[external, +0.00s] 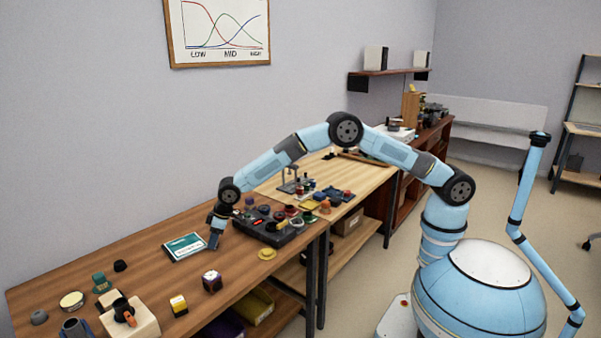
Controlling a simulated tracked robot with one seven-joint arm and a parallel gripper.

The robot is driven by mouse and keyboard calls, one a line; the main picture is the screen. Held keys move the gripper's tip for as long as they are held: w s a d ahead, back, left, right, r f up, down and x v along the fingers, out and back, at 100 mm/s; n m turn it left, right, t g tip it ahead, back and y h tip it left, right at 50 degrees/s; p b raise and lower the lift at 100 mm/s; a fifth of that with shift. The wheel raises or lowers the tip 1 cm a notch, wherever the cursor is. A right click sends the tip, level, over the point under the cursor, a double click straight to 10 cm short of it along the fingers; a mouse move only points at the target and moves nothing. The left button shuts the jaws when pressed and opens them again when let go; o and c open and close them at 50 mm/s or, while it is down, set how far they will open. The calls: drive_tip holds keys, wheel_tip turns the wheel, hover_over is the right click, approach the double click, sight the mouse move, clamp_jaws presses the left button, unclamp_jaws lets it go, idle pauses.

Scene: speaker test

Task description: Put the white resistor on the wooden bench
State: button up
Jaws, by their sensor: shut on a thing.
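My gripper (213,246) points down, low over the brown wooden bench (140,258), between a teal-and-white card and a dark tray of parts. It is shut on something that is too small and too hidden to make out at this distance. I cannot pick out the white resistor for certain in the external view. I cannot tell whether the gripper or what it holds touches the bench. A lighter wooden bench (364,172) adjoins behind.
The teal-and-white card (184,246) lies left of my gripper, the dark tray (262,235) right. A yellow disc (267,254), dark cube (212,281), yellow block (178,305) and pale wooden block (141,322) stand nearer the front. Bare wood shows along the wall side.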

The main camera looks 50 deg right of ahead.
drive_tip(key=shift+f, duration=0.1)
drive_tip(key=o, duration=1.1)
drive_tip(key=shift+c, duration=0.2)
drive_tip(key=v, duration=1.2)
